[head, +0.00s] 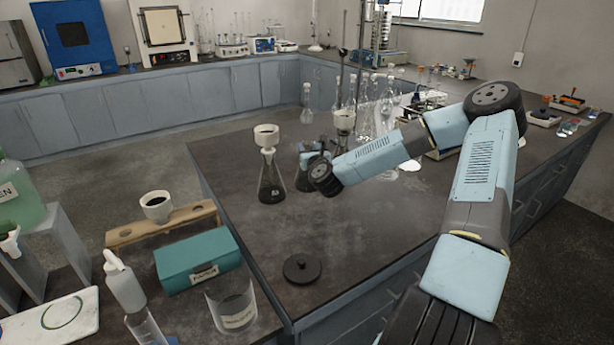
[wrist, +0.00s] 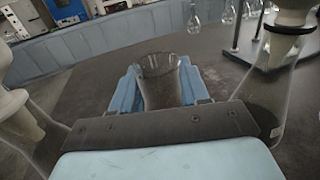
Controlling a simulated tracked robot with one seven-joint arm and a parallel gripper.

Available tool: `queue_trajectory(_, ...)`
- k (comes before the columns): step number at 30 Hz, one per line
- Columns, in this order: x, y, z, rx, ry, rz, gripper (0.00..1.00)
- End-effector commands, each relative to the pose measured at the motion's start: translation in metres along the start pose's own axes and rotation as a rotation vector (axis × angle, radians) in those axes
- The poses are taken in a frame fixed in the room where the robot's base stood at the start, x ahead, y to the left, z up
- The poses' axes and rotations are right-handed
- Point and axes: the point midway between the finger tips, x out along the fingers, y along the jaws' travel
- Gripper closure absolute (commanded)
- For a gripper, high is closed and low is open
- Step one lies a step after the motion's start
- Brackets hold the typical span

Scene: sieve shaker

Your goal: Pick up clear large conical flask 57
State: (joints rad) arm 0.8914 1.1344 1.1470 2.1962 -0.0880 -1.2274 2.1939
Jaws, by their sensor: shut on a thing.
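The clear conical flask (wrist: 160,88) is in the middle of the wrist view, its open rim and neck between the two blue fingers. My gripper (wrist: 162,92) is shut on it. In the head view my gripper (head: 313,155) is over the bench, and part of the flask's body (head: 303,183) shows just below it. The rest of the flask is hidden by my wrist. I cannot tell whether its base touches the bench.
A flask with a white funnel (head: 271,186) stands close on the left. Another white funnel (head: 344,121) is close on the right, its flask mostly hidden. Several clear flasks stand behind. A black disc (head: 301,268) lies on the otherwise clear front bench.

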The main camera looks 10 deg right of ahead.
Motion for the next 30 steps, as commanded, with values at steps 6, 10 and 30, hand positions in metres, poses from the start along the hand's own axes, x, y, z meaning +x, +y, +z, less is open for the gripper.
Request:
queue_trajectory(6, 0.0, 0.0, 0.0, 0.0, 0.0, 0.0, 1.0)
queue_trajectory(10, 0.0, 0.0, 0.0, 0.0, -0.001, 0.0, 1.0)
queue_trajectory(30, 0.0, 0.0, 0.021, -0.001, -0.002, 0.0, 1.0)
